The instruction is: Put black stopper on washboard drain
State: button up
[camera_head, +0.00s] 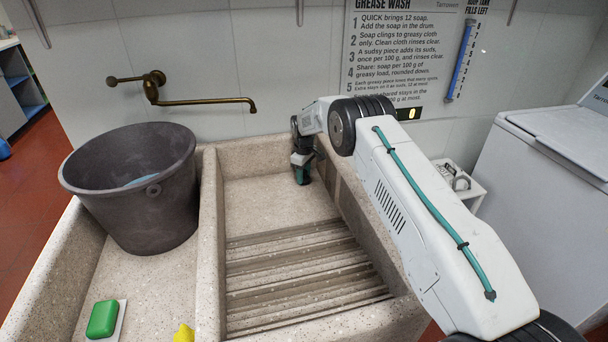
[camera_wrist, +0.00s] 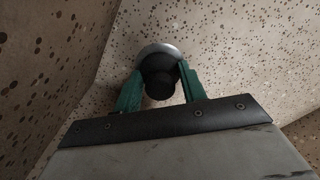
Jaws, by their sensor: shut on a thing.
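My gripper (camera_head: 302,172) reaches down into the back right corner of the speckled stone washboard basin (camera_head: 265,190). In the wrist view, its two green fingers (camera_wrist: 160,84) are shut on the round black stopper (camera_wrist: 158,72). A pale metallic ring (camera_wrist: 157,48) shows just beyond the stopper, close to the stone. I cannot tell whether it is the drain's rim or part of the stopper, nor whether the stopper touches the stone. The drain opening is not visible. In the head view the gripper hides the stopper.
Wooden-looking ridges (camera_head: 295,275) slope across the front of the basin. A dark grey bucket (camera_head: 140,195) stands in the left basin, with a green soap bar (camera_head: 102,319) in front. A brass tap (camera_head: 205,101) juts from the wall. A white machine (camera_head: 545,170) stands at right.

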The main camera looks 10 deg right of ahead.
jog(key=shift+f, duration=0.1)
jog(key=o, duration=1)
